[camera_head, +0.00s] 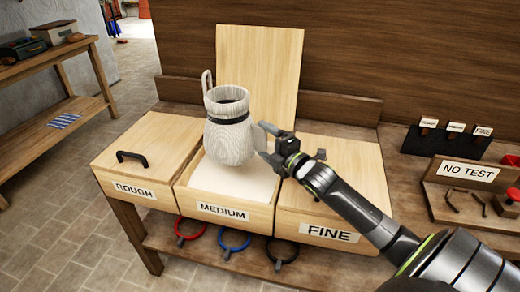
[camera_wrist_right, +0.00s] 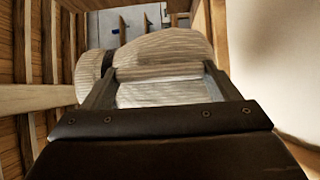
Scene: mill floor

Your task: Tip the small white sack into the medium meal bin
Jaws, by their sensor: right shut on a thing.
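The small white sack (camera_head: 230,135) is a pale striped bag with a dark band round its neck, an open top and a loop on each side. It hangs upright over the open medium meal bin (camera_head: 222,212). My right gripper (camera_head: 268,143) is shut on its right side, at the loop; the sack also fills the space between the fingers in the right wrist view (camera_wrist_right: 160,72). The bin's lid (camera_head: 262,75) stands raised behind it, and pale meal shows inside. The sack hides part of the bin's back. My left gripper is not in view.
The rough bin (camera_head: 145,150) on the left and the fine bin (camera_head: 325,160) on the right have shut lids. Red, blue and black rings (camera_head: 234,245) hang below. A side bench (camera_head: 50,85) stands far left.

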